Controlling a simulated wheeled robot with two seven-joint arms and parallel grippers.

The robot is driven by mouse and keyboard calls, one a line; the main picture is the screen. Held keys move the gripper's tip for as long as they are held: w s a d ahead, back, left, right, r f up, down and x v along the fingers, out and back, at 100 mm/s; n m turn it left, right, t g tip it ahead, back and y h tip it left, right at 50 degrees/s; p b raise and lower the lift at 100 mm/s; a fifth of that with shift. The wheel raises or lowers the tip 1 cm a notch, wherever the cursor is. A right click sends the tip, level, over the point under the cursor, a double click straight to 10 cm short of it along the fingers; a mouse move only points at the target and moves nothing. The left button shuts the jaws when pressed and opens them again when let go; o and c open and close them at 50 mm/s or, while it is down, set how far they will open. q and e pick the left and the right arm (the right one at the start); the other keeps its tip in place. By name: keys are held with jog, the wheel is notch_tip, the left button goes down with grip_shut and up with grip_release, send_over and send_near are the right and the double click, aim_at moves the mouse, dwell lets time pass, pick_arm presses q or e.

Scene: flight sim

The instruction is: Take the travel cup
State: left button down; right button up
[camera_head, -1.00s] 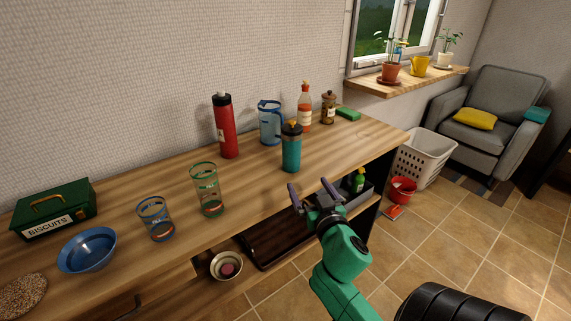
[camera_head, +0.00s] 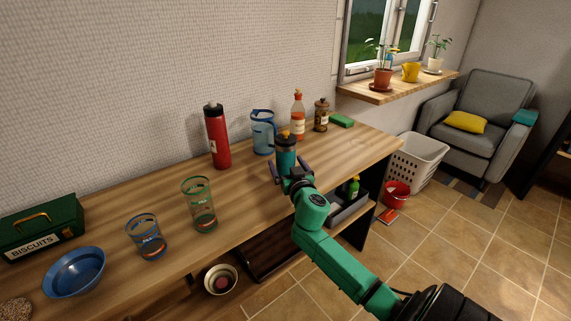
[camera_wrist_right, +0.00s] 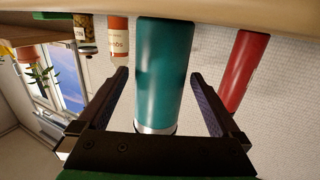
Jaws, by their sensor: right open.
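In the right wrist view the teal cup (camera_wrist_right: 163,75) lies between the two open fingers of the right gripper (camera_wrist_right: 160,90), with a gap on each side. My left gripper is not in view.
Two glasses, including a green-rimmed one (camera_head: 200,205), stand to the left. A green sponge (camera_head: 341,121) lies to the right.

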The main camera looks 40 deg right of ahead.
jog(key=shift+s, duration=0.1)
grip_shut()
jog(key=shift+r, duration=0.1)
